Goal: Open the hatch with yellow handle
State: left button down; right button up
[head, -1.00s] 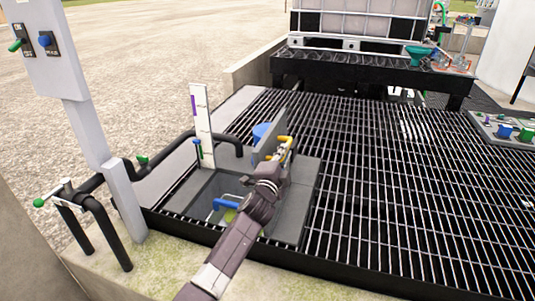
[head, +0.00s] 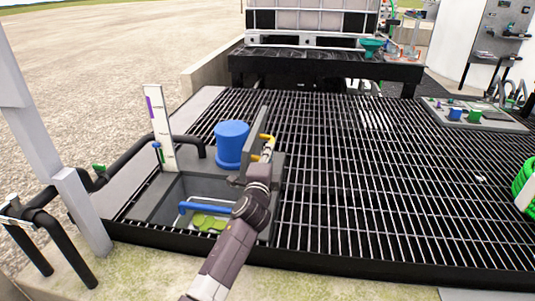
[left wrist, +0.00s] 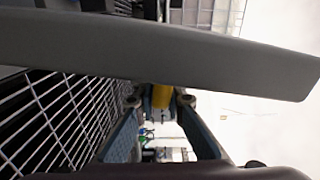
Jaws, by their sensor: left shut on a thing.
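The hatch lid (head: 256,138) is a grey plate standing up on edge at the right side of the square opening (head: 165,203) in the head view. Its yellow handle (head: 266,138) is on the lid's right face. My left gripper (head: 266,151) is at that handle, shut on it. In the left wrist view the lid (left wrist: 160,48) crosses the picture as a broad grey slab. The yellow handle (left wrist: 161,97) shows between the fingers of my left gripper (left wrist: 161,103). My right gripper is not in view.
A blue bucket (head: 231,143) stands behind the opening, left of the lid. Inside the opening are a blue handle or pipe (head: 205,206) and green pieces (head: 208,222). A white gauge board (head: 160,128) stands at the left. Open grating (head: 360,190) extends right.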

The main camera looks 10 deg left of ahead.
pick_arm(q)
jog(key=shift+r, duration=0.1)
jog(key=c, duration=2)
grip_release()
jog(key=s, duration=1.2)
jog(key=shift+a, duration=0.2)
